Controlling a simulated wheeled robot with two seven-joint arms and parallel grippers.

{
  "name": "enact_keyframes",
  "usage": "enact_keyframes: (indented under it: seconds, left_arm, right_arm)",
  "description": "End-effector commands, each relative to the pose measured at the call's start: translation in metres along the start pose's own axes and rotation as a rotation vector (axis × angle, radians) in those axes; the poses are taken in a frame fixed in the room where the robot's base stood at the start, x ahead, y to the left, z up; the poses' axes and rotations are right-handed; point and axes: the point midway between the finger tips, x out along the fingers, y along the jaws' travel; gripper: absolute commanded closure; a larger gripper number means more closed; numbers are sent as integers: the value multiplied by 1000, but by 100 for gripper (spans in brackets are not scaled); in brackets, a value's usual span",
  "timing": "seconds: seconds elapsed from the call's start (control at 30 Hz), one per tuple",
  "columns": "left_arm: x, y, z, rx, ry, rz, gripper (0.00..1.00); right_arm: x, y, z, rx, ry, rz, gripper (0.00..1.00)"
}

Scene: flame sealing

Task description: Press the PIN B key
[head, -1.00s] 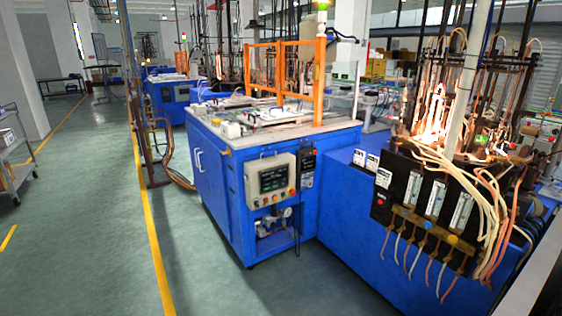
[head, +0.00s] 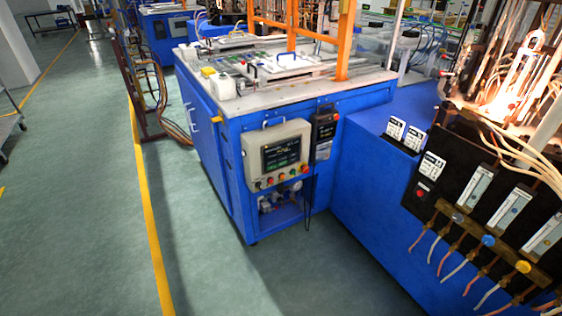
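A beige control box (head: 277,158) with a dark screen (head: 281,153) is mounted on the front of the blue machine cabinet (head: 213,165). A row of small coloured buttons (head: 281,178) runs along its lower edge. A smaller dark keypad-like unit (head: 325,131) hangs to its right, with a cable hanging below. No key marked PIN B is legible at this size. Neither of my grippers is in view.
A blue bench (head: 375,190) with flow meters (head: 475,190), hoses and bright flames stands at the right. White and orange fittings top the cabinet. Green floor (head: 90,220) with a yellow line (head: 147,200) is open at the left and in front.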

Motion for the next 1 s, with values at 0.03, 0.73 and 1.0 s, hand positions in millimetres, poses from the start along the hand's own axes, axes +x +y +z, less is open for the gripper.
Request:
enact_keyframes:
  seconds: [0.03,0.73,1.0]
  left_arm:
    - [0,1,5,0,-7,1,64]
    - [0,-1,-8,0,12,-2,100]
    - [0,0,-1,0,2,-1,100]
  right_arm:
    - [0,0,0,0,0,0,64]
    - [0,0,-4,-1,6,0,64]
    - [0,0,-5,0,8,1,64]
